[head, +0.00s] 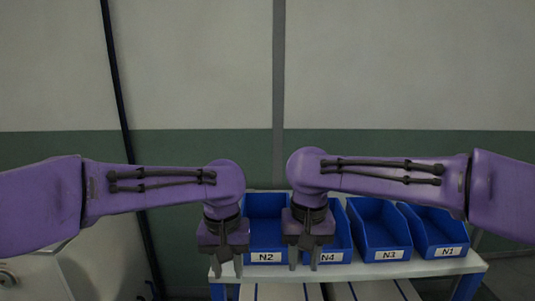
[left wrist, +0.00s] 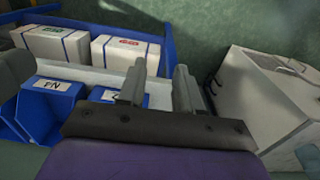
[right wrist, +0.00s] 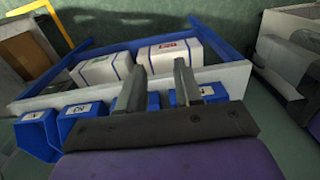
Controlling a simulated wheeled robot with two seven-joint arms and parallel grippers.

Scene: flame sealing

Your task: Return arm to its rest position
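My left gripper (head: 228,268) hangs pointing down over the front of the shelf, in front of the blue bin labelled N2 (head: 266,230). Its two fingers stand apart with nothing between them, as the left wrist view (left wrist: 158,90) also shows. My right gripper (head: 304,262) hangs pointing down to its right, in front of the blue bin labelled N4 (head: 339,238). Its fingers are also apart and empty in the right wrist view (right wrist: 160,88). Both purple arms are bent at mirrored angles, with a small gap between the grippers.
Blue bins N3 (head: 379,230) and N1 (head: 435,232) stand to the right on the white shelf (head: 420,268). White boxes with blue straps (left wrist: 125,54) lie on the lower level. A pale cabinet (head: 108,262) stands at the left. The wall behind is clear.

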